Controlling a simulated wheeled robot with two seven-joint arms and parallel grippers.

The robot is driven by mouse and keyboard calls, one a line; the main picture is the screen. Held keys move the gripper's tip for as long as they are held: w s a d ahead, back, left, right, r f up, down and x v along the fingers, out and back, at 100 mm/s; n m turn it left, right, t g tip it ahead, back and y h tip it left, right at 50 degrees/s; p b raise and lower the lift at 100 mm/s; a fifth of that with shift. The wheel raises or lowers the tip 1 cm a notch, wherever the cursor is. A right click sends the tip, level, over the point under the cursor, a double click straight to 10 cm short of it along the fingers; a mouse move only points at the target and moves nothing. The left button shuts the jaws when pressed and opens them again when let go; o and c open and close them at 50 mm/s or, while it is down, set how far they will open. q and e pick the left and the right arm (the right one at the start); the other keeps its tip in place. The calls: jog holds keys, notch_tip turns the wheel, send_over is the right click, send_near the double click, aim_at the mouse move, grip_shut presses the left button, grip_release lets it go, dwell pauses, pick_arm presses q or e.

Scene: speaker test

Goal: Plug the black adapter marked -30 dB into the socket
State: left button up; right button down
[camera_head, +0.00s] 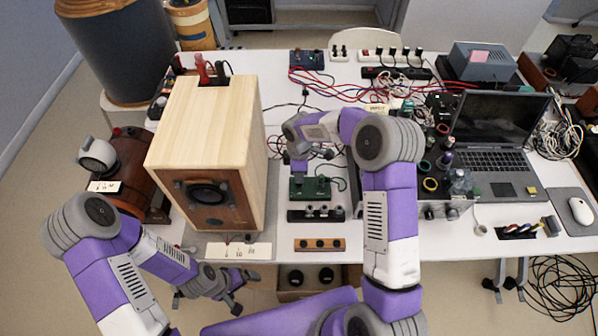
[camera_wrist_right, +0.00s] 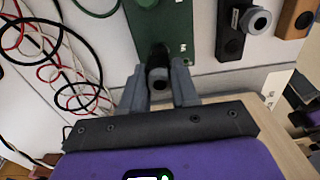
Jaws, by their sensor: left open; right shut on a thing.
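My right gripper (camera_wrist_right: 158,88) is shut on a small black cylindrical adapter (camera_wrist_right: 158,66). Its near end shows a grey ring. The adapter is at the edge of the green board (camera_wrist_right: 176,32); whether it touches the board or sits in a socket, I cannot tell. No -30 dB mark is readable on it. In the head view the green board (camera_head: 318,190) lies below my right gripper (camera_head: 298,163), which is partly hidden by its own arm. My left gripper (camera_head: 238,294) is open and empty at the table's front edge, low in the picture.
A black strip (camera_head: 316,215) with round parts and a wooden strip (camera_head: 320,244) lie in front of the board. A wooden speaker (camera_head: 220,140) stands on the left. Red and black cables (camera_head: 330,84) lie behind. A laptop (camera_head: 492,160) is on the right.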

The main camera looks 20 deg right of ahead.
jog(key=shift+f+b, duration=0.6)
jog(key=shift+f, duration=0.3)
jog(key=c, duration=0.8)
grip_release()
jog(key=shift+r+p, duration=2.75)
jog(key=shift+r, duration=1.1)
